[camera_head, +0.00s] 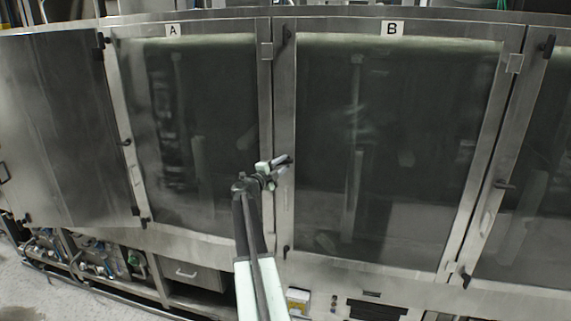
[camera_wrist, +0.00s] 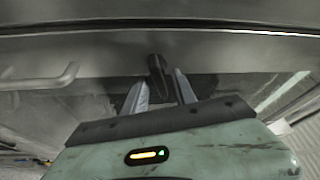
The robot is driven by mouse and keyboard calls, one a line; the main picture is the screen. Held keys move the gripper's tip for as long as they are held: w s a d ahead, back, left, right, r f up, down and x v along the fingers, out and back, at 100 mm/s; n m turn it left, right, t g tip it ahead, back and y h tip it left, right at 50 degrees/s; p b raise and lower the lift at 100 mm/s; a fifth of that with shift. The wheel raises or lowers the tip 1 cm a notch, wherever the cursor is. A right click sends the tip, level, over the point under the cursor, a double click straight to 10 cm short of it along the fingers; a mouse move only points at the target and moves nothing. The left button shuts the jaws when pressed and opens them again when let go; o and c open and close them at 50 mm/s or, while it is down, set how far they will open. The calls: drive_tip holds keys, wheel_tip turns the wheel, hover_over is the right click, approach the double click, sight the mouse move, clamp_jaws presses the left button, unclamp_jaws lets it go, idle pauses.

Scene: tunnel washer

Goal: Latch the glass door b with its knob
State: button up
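Glass door b (camera_head: 392,150) is a framed glass panel under the label B, and it looks closed flush in the machine front. A dark knob (camera_head: 284,160) sits on the left part of its frame; it also shows in the wrist view (camera_wrist: 157,75). My gripper (camera_head: 272,170) is at the knob, partly covering it in the head view. In the wrist view its two grey fingers (camera_wrist: 160,88) are spread, with the knob between their tips and a gap visible on each side. I cannot tell whether the fingers touch the knob.
Glass door A (camera_head: 200,130) stands to the left, with a metal panel (camera_head: 60,120) beyond it. A metal bar handle (camera_wrist: 40,78) is at the left in the wrist view. Pipes and a drawer (camera_head: 190,272) lie below door A. Another glass door (camera_head: 530,170) is at the right.

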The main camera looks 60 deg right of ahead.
drive_tip(key=a, duration=0.5)
drive_tip(key=shift+w+a+f, duration=0.2)
drive_tip(key=shift+a+f, duration=0.05)
drive_tip(key=shift+a, duration=0.15)
drive_tip(key=shift+w, duration=0.1)
